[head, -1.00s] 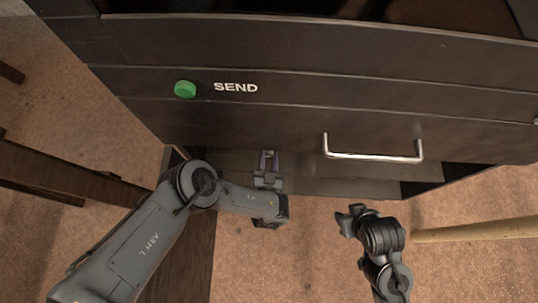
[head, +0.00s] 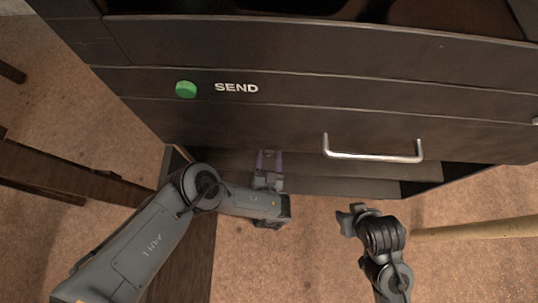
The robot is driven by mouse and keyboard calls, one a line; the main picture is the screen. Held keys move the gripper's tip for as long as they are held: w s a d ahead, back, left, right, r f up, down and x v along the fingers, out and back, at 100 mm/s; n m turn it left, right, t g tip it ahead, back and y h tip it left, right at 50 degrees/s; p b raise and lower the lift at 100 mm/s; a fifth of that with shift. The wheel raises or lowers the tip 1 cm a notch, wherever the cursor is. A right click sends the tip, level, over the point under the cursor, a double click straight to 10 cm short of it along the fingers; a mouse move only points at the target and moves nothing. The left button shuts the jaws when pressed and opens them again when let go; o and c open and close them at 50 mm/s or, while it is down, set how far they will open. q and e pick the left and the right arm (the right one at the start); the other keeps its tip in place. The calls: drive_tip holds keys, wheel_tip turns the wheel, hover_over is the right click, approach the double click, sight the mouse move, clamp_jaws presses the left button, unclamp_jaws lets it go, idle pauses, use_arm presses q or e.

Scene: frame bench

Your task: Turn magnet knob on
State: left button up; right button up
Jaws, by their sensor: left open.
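No part that I can tell is the magnet knob shows in the head view. A green round button (head: 186,89) sits on the dark cabinet front (head: 300,110), left of the white word SEND. My left gripper (head: 268,157) is open, with its two purple-tinted fingers pointing at the recess below the drawer front. I see nothing between its fingers. My right arm's dark wrist shows at lower right, apart from the cabinet; I cannot make out its fingers or their state.
A silver bar handle (head: 373,157) sticks out from the cabinet front, right of my left gripper. A dark wooden beam (head: 70,172) stands at left. A pale wooden rod (head: 475,230) lies at right. Brown floor shows below the cabinet.

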use_arm(q)
drive_tip(key=s+p, duration=0.6)
drive_tip(key=s, duration=0.4)
drive_tip(key=shift+s+a, duration=0.25)
drive_tip(key=shift+s, duration=0.1)
